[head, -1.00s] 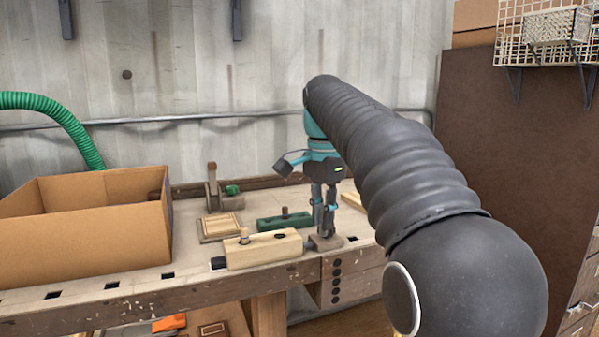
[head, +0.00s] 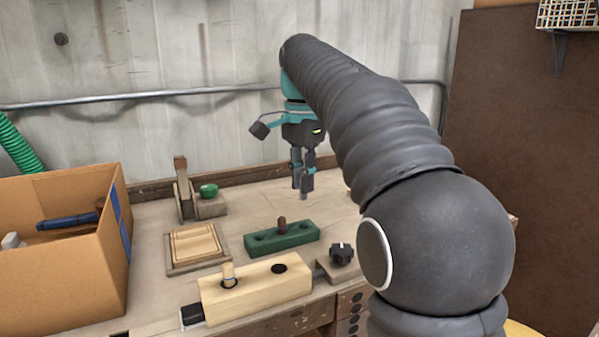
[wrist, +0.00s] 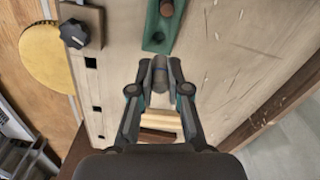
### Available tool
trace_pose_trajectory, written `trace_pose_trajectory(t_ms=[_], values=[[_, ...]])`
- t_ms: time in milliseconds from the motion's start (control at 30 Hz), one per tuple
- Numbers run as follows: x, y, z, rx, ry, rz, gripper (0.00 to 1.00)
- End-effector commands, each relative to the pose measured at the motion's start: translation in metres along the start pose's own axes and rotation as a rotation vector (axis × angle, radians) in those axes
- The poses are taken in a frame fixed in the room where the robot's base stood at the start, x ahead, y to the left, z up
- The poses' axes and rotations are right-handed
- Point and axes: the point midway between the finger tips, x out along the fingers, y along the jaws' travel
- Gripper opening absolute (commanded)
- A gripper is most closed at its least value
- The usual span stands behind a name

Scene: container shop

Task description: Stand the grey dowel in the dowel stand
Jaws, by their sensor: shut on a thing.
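My gripper (head: 303,192) is above the bench, behind and slightly right of the green block in the head view. In the wrist view its fingers (wrist: 160,64) are closed around a short grey dowel (wrist: 160,77). The dowel is hard to make out in the head view. I cannot tell which is the dowel stand. The green block (wrist: 153,38) also shows in the wrist view.
A cardboard box (head: 60,275) stands at the left. A wooden tray (head: 172,262), a clamp-like wooden piece with a green part (head: 208,190) and a black knob (head: 342,254) stand around the blocks. A wall is behind the bench.

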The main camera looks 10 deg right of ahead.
Motion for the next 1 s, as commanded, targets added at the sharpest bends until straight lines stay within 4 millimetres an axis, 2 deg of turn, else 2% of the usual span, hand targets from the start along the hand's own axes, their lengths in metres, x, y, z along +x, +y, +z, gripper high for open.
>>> trace_pose_trajectory(t_ms=[500,1000], values=[[0.043,0.0,0.001,-0.001,-0.001,0.001,0.02],[0.051,0.0,0.001,-0.002,0.0,0.0,0.02]])
